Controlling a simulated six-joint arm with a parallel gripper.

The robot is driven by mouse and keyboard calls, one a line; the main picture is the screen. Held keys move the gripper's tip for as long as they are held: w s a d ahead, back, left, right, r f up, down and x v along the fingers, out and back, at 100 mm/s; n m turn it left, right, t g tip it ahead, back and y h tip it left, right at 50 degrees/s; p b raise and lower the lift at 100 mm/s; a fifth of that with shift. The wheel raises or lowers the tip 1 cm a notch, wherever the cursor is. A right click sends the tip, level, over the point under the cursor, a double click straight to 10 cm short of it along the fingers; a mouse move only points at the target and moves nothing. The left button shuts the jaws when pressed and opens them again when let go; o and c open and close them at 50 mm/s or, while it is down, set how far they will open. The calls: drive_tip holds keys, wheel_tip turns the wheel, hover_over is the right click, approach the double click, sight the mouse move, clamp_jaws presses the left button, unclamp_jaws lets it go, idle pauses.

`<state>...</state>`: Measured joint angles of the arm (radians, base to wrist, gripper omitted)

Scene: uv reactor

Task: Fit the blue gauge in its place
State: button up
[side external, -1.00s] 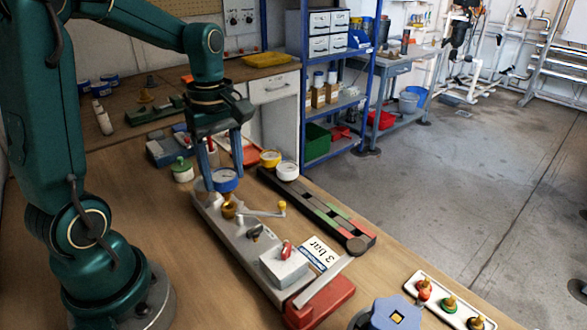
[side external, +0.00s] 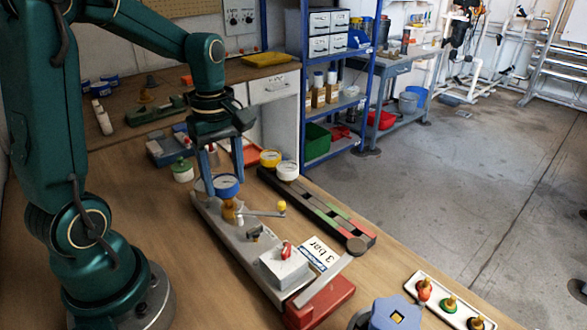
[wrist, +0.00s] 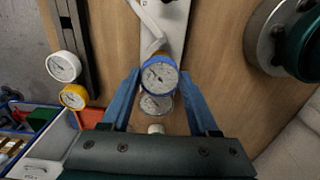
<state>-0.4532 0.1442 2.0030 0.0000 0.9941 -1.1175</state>
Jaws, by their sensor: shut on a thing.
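The blue-rimmed gauge (side external: 226,184) has a white dial and is held between the blue fingers of my gripper (side external: 224,190). In the wrist view the gauge (wrist: 160,77) faces the camera between the fingertips. My gripper is shut on it, above the far end of the long grey rig (side external: 238,240). A brass fitting (side external: 229,210) shows just below the gauge; I cannot tell whether they are joined. A second, grey-rimmed dial (wrist: 155,105) is partly hidden behind the blue gauge in the wrist view.
A yellow gauge (side external: 271,158) and a white gauge (side external: 287,171) stand to the right. A lever with a yellow knob (side external: 281,206) sticks out beside the fitting. A dark rail (side external: 318,210) lies right of the rig. A green-capped jar (side external: 182,171) stands left.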

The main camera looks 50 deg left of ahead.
sight(225, 181)
drive_tip(key=shift+f, duration=0.9)
drive_tip(key=o, duration=1.3)
drive_tip(key=shift+o, duration=0.2)
drive_tip(key=shift+r, duration=0.1)
drive_tip(key=shift+r, duration=2.5)
